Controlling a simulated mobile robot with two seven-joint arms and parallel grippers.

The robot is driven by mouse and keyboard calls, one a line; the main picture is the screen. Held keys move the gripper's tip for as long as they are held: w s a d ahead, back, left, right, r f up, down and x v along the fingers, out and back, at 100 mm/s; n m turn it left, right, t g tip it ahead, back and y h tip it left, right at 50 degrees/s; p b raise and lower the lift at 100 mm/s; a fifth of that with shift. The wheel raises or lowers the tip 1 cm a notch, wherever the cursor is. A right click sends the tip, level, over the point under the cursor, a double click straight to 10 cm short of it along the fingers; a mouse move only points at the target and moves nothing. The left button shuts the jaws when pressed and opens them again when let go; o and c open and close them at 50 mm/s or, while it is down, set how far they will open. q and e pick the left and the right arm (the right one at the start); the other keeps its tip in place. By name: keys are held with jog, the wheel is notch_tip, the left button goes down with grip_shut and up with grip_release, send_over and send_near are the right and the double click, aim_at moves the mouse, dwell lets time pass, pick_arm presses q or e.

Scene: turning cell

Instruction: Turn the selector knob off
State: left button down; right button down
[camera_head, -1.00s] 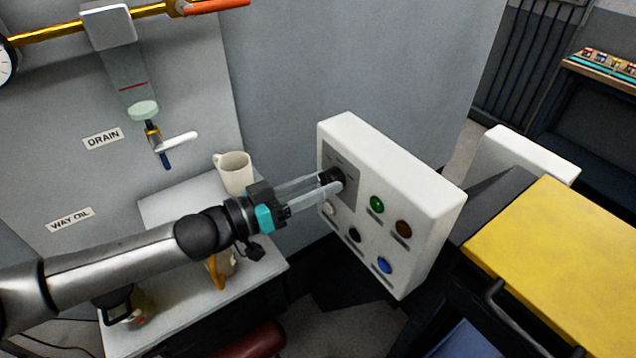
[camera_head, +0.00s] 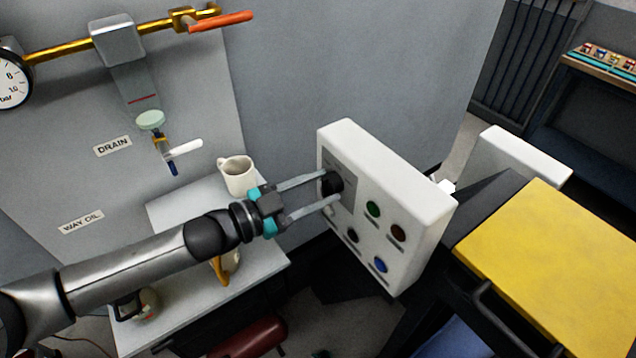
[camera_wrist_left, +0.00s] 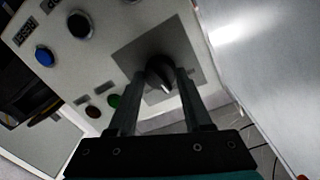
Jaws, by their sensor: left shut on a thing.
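The black selector knob (camera_head: 332,182) sits on a grey plate at the upper left of the white control box (camera_head: 425,205). It also shows in the left wrist view (camera_wrist_left: 160,74), on its grey plate between my fingers. My left gripper (camera_head: 328,187) reaches it from the left, one finger on each side, and is shut on the knob. In the wrist view the fingers (camera_wrist_left: 158,90) flank the knob, and its ridge is tilted. The plate's markings are too small to read. My right gripper is not in view.
Green (camera_head: 373,209), brown-red (camera_head: 398,232), black (camera_head: 351,235) and blue (camera_head: 380,265) buttons sit close to the knob. A white mug (camera_head: 238,176) stands on the shelf behind my left arm. A yellow-topped cabinet (camera_head: 560,270) is at the right.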

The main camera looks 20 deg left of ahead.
pick_arm(q)
jog(key=shift+m, duration=0.7)
jog(key=shift+c, duration=1.6)
grip_release()
jog(key=shift+s, duration=0.1)
jog(key=v, duration=1.5)
jog(key=shift+p, duration=0.3)
